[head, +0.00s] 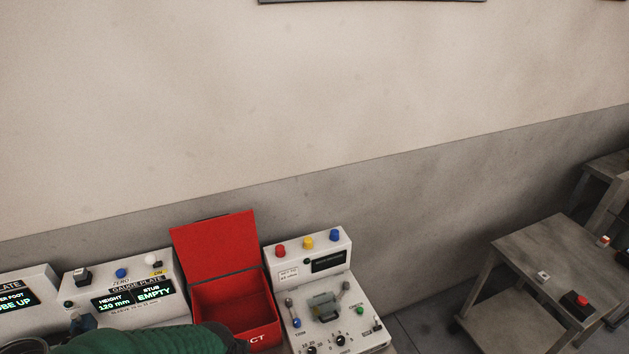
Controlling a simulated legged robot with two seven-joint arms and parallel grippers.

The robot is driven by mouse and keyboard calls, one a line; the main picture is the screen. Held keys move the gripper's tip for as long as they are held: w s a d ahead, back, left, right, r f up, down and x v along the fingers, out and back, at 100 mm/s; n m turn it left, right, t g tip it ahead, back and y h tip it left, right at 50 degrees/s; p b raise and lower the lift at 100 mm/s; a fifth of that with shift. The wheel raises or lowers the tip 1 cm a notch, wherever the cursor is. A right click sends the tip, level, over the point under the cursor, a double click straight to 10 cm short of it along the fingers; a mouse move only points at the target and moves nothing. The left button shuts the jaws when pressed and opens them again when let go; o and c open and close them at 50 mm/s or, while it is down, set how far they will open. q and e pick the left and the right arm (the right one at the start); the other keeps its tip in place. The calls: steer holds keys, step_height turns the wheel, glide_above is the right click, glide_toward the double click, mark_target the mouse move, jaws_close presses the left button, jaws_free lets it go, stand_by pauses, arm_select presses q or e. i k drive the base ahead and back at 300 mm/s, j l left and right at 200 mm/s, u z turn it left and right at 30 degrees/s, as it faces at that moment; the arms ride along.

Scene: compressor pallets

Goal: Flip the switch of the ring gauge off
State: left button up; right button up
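No label that I can read says ring gauge, so I cannot tell which unit it is. A white console (359,288) at the lower middle has red, yellow and blue buttons on top and a dark display (329,260). A grey fixture (323,306) sits on its sloped face among knobs, with a small lever switch (376,323) at its right edge. To the left, a white gauge plate unit (168,266) shows lit text with "120 mm" and "EMPTY". A green arm part, probably mine, crosses the bottom left. I cannot make out either gripper.
An open red box (216,247) with its lid up stands between the two units. Another lit white unit (36,278) is at the far left. A grey table (545,252) at the right bears a red-button box (576,304). A wall runs behind.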

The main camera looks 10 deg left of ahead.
mark_target(151, 258)
steer(key=u, duration=1.45)
